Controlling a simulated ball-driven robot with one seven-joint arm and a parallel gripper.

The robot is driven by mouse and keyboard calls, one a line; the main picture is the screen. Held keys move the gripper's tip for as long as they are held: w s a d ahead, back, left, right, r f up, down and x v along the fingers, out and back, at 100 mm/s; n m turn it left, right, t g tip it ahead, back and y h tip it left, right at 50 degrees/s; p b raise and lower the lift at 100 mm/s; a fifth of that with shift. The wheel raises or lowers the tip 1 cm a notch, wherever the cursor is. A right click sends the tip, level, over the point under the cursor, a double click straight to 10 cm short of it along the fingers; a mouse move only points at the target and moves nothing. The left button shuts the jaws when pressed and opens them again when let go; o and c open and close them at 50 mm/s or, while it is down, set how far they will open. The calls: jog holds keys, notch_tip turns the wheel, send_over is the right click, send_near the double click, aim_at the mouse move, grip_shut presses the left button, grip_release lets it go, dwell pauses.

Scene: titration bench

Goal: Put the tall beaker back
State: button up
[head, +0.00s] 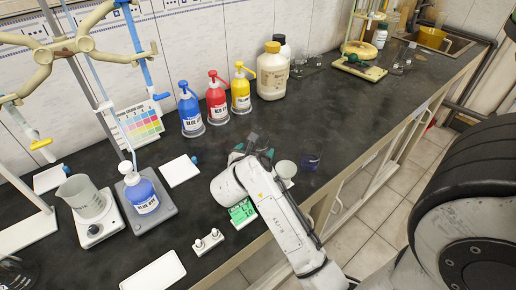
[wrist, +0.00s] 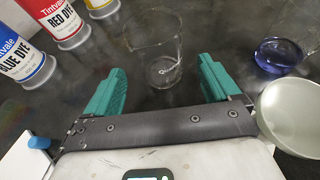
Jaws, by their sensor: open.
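A tall clear glass beaker (wrist: 155,45) stands on the dark bench in the wrist view, ahead of and between the green fingers. My gripper (wrist: 163,82) is open, with one finger to each side of the beaker's lower part. In the head view my gripper (head: 252,148) is low over the middle of the bench, partly hidden by my arm, and the clear beaker is hard to make out there. Another beaker (head: 82,195), greyish, stands on a white stirrer (head: 97,222) at the left.
A blue (head: 189,108), a red (head: 217,98) and a yellow dye bottle (head: 241,88) stand behind my gripper. A glass with blue liquid (head: 310,162) and a pale round dish (head: 286,169) are close on its right. A blue bottle (head: 140,193) sits on a grey plate at left.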

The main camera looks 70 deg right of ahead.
jog(key=v, duration=0.7)
jog(key=shift+a+r, duration=0.1)
jog(key=shift+a, duration=0.05)
